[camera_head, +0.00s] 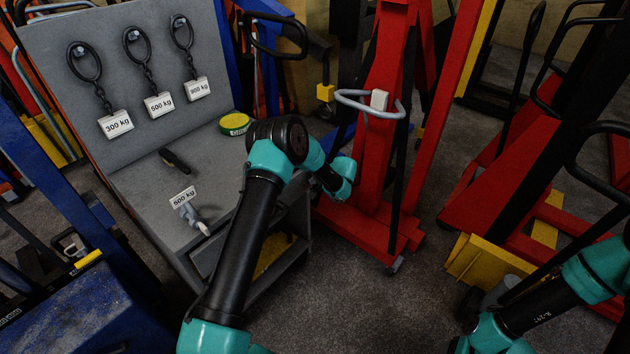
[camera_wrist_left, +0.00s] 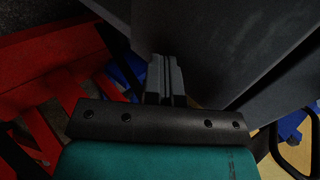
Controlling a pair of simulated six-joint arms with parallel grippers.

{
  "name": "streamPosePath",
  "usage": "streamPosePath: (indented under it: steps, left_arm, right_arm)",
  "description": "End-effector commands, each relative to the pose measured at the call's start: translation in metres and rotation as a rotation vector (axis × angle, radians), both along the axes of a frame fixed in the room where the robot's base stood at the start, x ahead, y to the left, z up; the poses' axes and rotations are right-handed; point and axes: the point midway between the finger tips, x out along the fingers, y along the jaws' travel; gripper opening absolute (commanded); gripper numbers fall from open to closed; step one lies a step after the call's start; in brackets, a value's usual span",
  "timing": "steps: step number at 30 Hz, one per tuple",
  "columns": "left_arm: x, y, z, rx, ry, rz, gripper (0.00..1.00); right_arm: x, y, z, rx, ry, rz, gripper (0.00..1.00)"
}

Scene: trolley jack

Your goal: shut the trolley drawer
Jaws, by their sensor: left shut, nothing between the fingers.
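The grey trolley (camera_head: 150,200) stands at the left with an upright back panel. Its drawer (camera_head: 208,258) is below the top, at the front, largely hidden behind my left arm; how far it stands out cannot be told. My left gripper (camera_wrist_left: 165,75) is shut and empty in the left wrist view, with its fingertips close to a dark grey panel (camera_wrist_left: 225,40); whether they touch cannot be told. In the head view my left wrist is beside the trolley's right front corner, and the fingers are hard to make out. My right arm shows at the lower right, without a clear gripper.
Weight-labelled chains (camera_head: 158,104) hang on the panel. A green and yellow tin (camera_head: 234,124) and a dark tool (camera_head: 175,161) lie on the top. A red lifting machine (camera_head: 375,190) stands just right of the trolley. Dark floor (camera_head: 350,300) is clear in front.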

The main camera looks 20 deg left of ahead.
Motion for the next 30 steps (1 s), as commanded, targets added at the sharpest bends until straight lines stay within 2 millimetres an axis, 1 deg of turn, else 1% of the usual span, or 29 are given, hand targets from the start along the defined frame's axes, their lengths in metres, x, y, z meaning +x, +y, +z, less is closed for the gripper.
streamPosePath:
  steps: [5,8,11,15,24,30]
  left_arm:
    - [0.0,-0.002,0.0,0.0,-0.001,-0.001,0.0]
    - [-0.001,-0.009,0.0,0.0,0.0,-0.003,0.0]
    - [-0.003,-0.02,0.0,0.0,0.001,-0.005,0.0]
    - [-0.008,-0.044,0.0,0.0,0.001,-0.009,0.0]
    - [-0.018,-0.086,0.04,0.001,-0.002,-0.009,0.0]
    - [-0.024,-0.106,0.061,0.001,-0.001,-0.007,0.0]
  right_arm:
    - [0.0,0.0,0.0,0.0,0.0,0.0,0.64]
    - [0.0,0.0,0.0,0.0,0.0,0.0,0.64]
    - [0.0,0.0,0.0,0.0,0.0,0.0,0.64]
    - [0.0,0.0,0.0,0.0,0.0,0.0,0.64]
    - [0.0,0.0,0.0,0.0,0.0,0.0,0.64]
    - [0.0,0.0,0.0,0.0,0.0,0.0,0.64]
